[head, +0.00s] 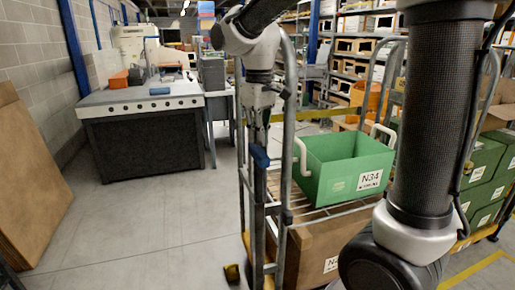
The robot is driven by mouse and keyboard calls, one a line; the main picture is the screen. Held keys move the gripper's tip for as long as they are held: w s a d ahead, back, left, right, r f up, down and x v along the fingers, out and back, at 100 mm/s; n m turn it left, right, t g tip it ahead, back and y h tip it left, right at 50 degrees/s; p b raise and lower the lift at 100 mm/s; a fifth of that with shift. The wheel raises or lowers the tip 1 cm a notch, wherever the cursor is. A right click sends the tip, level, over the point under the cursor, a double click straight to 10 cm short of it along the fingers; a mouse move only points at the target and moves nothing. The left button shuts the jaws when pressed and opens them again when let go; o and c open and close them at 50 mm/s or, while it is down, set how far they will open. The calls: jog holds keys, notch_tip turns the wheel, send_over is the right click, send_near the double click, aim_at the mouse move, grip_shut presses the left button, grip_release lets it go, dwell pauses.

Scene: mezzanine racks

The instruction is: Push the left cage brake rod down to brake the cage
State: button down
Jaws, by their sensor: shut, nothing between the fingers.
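The cage is a wheeled frame of grey metal tubes (287,100) in the middle of the head view. At its left side a blue grip (260,157) tops an upright dark grey rod (259,215), which looks like the left brake rod. My gripper (258,138) points straight down, shut and empty, with its fingertips just above the blue grip. I cannot tell whether they touch it. The rod's lower end is near the floor and hard to make out.
A green crate (322,185) marked N34 sits on the cage's wire shelf, above a cardboard box (310,255). A small yellow and black piece (232,273) is low at the cage's left. A workbench (140,100) stands behind left.

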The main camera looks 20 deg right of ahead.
aim_at(258, 149)
jog(key=shift+f, duration=3.55)
jog(key=shift+r, duration=3.6)
jog(key=shift+s+d+f+m, duration=0.25)
jog(key=shift+s+d+f, duration=0.1)
jog(key=shift+s+f, duration=0.25)
jog(key=shift+s+d+f+m, duration=0.3)
jog(key=shift+s+f, duration=0.15)
jog(key=shift+s, duration=0.2)
jog(key=s+d+r+m+t, duration=0.3)
jog(key=s+d+m+t, duration=0.1)
jog(key=s+d, duration=0.9)
jog(key=shift+s+d+m, duration=0.3)
jog(key=shift+s+m, duration=0.15)
jog(key=shift+s, duration=1.3)
